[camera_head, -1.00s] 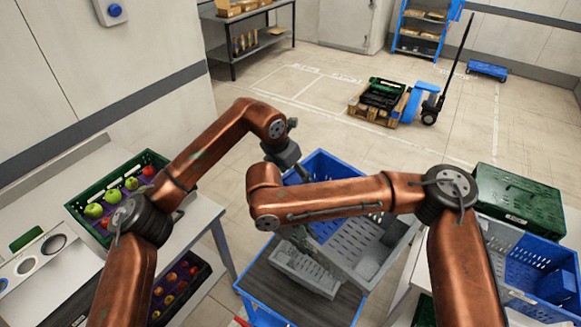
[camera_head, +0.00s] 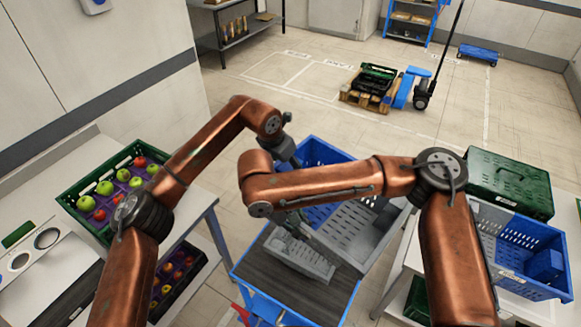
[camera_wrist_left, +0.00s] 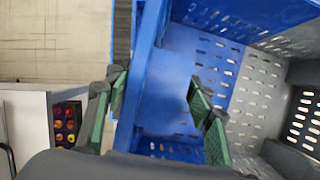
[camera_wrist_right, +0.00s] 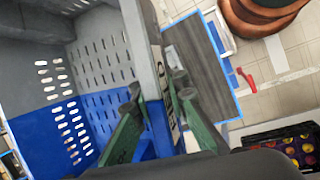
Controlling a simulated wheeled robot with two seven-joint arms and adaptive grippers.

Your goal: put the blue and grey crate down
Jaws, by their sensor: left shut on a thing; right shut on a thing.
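The blue and grey crate (camera_head: 349,232) is in both grippers, over the dark top of a blue-framed cart (camera_head: 290,292). Its far part is blue and its near part grey, with slotted walls; its inside looks empty where it shows. My left gripper (camera_wrist_left: 158,105) has its green fingers on either side of a blue wall and is shut on it. My right gripper (camera_wrist_right: 158,118) is shut on the crate's wall on another side. In the head view my forearms cover parts of the crate. I cannot tell whether its underside touches the cart.
A green crate of apples (camera_head: 84,217) stands on the left table, with a dark fruit crate (camera_head: 190,285) below. On the right are a closed green crate (camera_head: 510,185) and a blue crate (camera_head: 530,285). A loaded pallet (camera_head: 358,98) and pallet jack stand behind; open floor surrounds them.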

